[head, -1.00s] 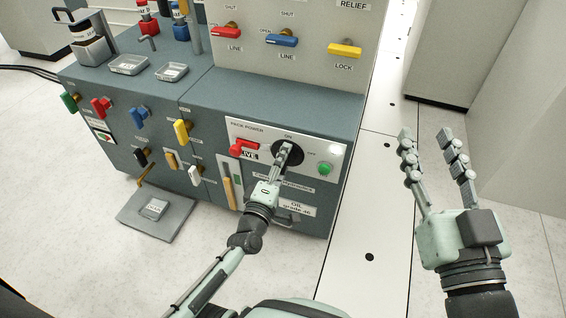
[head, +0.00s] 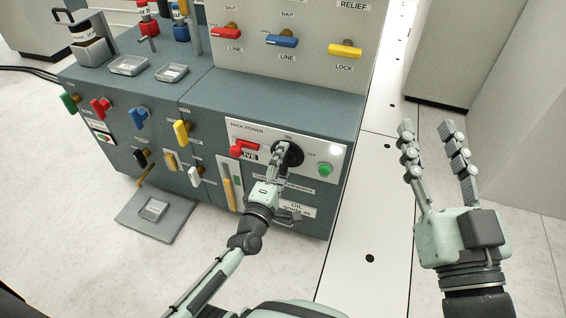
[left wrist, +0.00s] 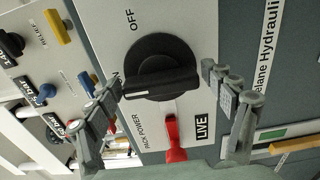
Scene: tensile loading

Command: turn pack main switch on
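The pack main switch is a black rotary knob (left wrist: 162,68) on the light "PACK POWER" panel; it also shows in the head view (head: 294,155), partly behind my left fingers. In the left wrist view its bar handle lies nearly level, and its white line points left. "OFF" is printed above it there. In the head view "ON" is above the knob and "OFF" to its right. My left gripper (head: 281,150) is at the knob, its fingers (left wrist: 164,80) spread on both sides of it; I cannot tell whether they touch. My right gripper (head: 430,132) is open and empty, away at the right.
A red lever (head: 243,148) with a "LIVE" label is close left of the knob. A green button or lamp (head: 325,169) is at its right. Several coloured valve handles cover the cabinet front (head: 210,150). A grey pedal plate (head: 155,212) lies on the floor. Floor at the right is clear.

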